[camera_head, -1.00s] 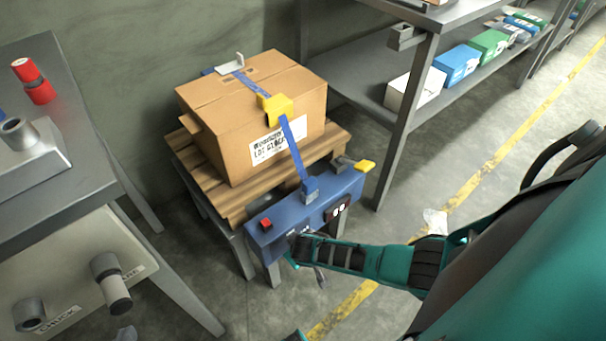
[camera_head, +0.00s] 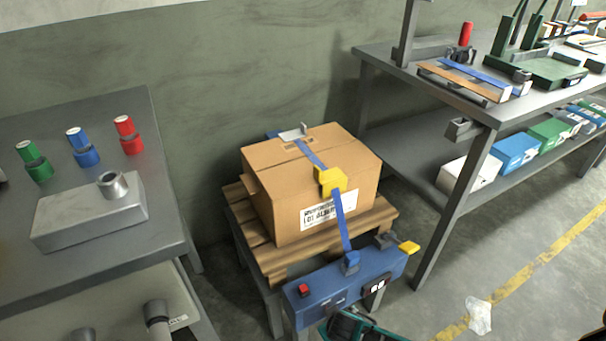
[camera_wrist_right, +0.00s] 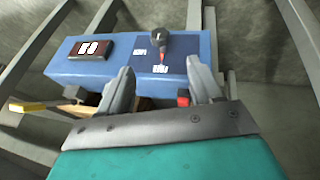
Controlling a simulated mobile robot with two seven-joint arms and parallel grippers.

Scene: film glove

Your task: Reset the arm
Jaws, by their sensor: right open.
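My right gripper (camera_wrist_right: 162,74) is open in the right wrist view, its two grey fingers pointing at the blue control box (camera_wrist_right: 190,55). A small dark lever or knob (camera_wrist_right: 160,44) on the box shows beyond and between the fingertips; I cannot tell whether they touch anything. A display (camera_wrist_right: 90,48) is on the box at left, and a red button (camera_wrist_right: 183,97) shows by the right-hand finger. In the head view the blue box (camera_head: 335,292) stands before the pallet, and part of my teal right arm shows at the bottom edge. My left gripper is not in view.
A strapped cardboard carton (camera_head: 290,205) sits on a wooden pallet (camera_head: 245,222). A grey bench (camera_head: 75,255) with green, blue and red cylinders stands left. A shelf rack (camera_head: 455,90) stands right. Crumpled white litter (camera_head: 478,315) lies on the open floor.

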